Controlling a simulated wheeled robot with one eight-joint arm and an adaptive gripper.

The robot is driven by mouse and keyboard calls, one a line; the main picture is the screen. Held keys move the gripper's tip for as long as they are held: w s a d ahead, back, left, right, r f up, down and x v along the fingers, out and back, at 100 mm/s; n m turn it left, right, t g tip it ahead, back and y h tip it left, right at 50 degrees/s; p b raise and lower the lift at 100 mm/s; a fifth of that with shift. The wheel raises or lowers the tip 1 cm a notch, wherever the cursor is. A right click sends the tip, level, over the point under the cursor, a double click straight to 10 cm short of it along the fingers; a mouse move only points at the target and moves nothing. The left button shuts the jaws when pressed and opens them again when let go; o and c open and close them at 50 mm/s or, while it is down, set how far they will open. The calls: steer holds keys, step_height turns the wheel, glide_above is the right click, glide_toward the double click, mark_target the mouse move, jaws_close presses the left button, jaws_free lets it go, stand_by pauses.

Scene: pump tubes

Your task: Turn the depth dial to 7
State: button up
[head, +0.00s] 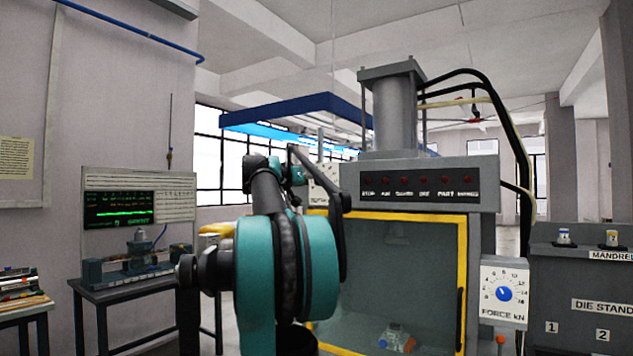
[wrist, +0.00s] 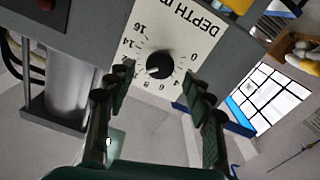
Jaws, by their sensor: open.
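The depth dial (wrist: 160,64) is a black round knob on a white plate (wrist: 207,32) marked "DEPTH" with a number scale; the wrist view shows it upside down. My gripper (wrist: 162,88) is open, with its two fingers apart below the knob in the wrist view, one toward each side. I cannot tell whether a finger touches the knob. The knob's pointer is too dark to read. In the head view, the white depth plate (head: 320,184) shows on the press's left side, and my arm hides much of it, including the knob.
The grey press has a yellow-framed door (head: 462,280) and a row of red lamps (head: 420,180). A blue force dial (head: 504,293) is on its right. A bench with a green-trace monitor (head: 118,210) stands left. A die stand (head: 590,290) stands right.

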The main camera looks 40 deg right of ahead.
mark_target(321, 181)
steer(key=x, duration=0.3)
steer(key=shift+d, duration=0.1)
steer(key=c, duration=1.1)
